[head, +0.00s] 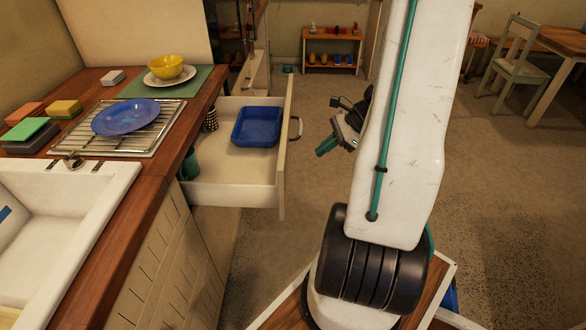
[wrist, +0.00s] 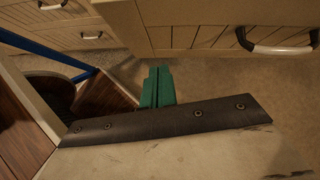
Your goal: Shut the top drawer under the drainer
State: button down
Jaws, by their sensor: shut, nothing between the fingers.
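The top drawer (head: 240,192) under the drainer (head: 125,140) stands well open, pulled out to the right from the counter. Its handle (head: 296,127) is on the outer front. Inside lie a blue tray (head: 257,126) and a dotted cup (head: 211,119); a green item (head: 190,163) is partly hidden by the counter edge. My gripper (head: 323,150) is shut and empty, to the right of the drawer front and apart from it. In the wrist view its green fingers (wrist: 158,74) are together, below a panelled front (wrist: 225,30) with a handle (wrist: 283,49).
On the counter (head: 120,225) are a blue plate (head: 125,116) on the drainer, a yellow bowl (head: 165,66) on a white plate, and sponges (head: 66,108). A sink (head: 60,235) is at left. Floor (head: 500,180) is open at right, with a table and chair (head: 517,62) beyond.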

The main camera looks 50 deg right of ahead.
notch_tip(320, 180, down, 3)
jog(key=s+d+m+t, duration=0.1)
jog(key=s+d+m, duration=0.1)
jog(key=d, duration=0.1)
jog(key=w+a+r+x, duration=0.1)
jog(key=r+x, duration=0.1)
jog(key=x, duration=1.1)
jog(key=shift+w+m, duration=0.3)
jog(key=shift+w, duration=0.1)
